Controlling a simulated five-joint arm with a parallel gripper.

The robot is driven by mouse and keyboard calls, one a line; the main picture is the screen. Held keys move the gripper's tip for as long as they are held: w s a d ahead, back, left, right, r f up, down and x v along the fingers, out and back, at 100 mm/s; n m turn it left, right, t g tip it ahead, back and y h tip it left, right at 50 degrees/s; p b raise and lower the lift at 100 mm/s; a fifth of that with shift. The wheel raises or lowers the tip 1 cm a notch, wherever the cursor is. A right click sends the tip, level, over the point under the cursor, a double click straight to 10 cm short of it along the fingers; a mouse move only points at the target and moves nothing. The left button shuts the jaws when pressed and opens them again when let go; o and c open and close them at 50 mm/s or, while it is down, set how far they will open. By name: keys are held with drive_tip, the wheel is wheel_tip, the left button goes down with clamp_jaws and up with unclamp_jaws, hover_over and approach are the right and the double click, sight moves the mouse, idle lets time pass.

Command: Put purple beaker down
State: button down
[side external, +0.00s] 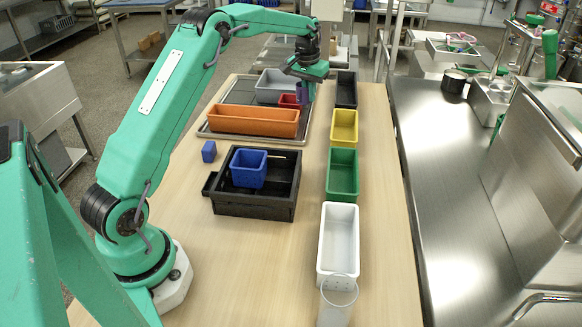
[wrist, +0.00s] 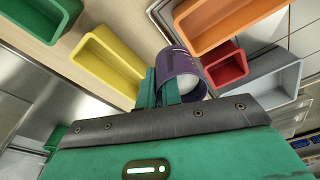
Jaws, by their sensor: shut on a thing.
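The purple beaker (side external: 302,93) is at the far end of the table, beside the small red bin (side external: 288,101). My gripper (side external: 308,79) is shut on it from above. In the wrist view the beaker (wrist: 182,66) sits at the green fingers (wrist: 160,88), its wall gripped on one side and a pale inside showing. I cannot tell whether its bottom touches the surface below.
A grey bin (side external: 273,82) and an orange bin (side external: 250,121) stand on the dark tray (side external: 206,134). Black (side external: 346,86), yellow (side external: 344,122), green (side external: 342,172) and white (side external: 338,240) bins line the right. A blue block (side external: 209,151) and black box (side external: 255,207) are nearer.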

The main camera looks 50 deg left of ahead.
drive_tip(key=shift+n, duration=0.6)
drive_tip(key=shift+s+a+f, duration=0.35)
drive_tip(key=shift+a+f, duration=1.05)
drive_tip(key=shift+a, duration=2.1)
drive_tip(key=shift+s+a+f, duration=0.35)
drive_tip(key=shift+a+f, duration=1.05)
drive_tip(key=shift+a, duration=2.1)
drive_tip(key=shift+s+a+f, duration=0.35)
drive_tip(key=shift+a+f, duration=1.05)
drive_tip(key=shift+a, duration=2.1)
drive_tip(key=shift+f, duration=2.05)
drive_tip(key=shift+f, duration=0.15)
drive_tip(key=c, duration=1.6)
unclamp_jaws()
drive_tip(key=r, duration=0.4)
drive_tip(key=s+r, duration=0.1)
drive_tip(key=r, duration=0.3)
drive_tip(key=d+r, duration=0.1)
drive_tip(key=r, duration=0.3)
drive_tip(key=shift+s+r, duration=0.15)
drive_tip(key=shift+s, duration=0.05)
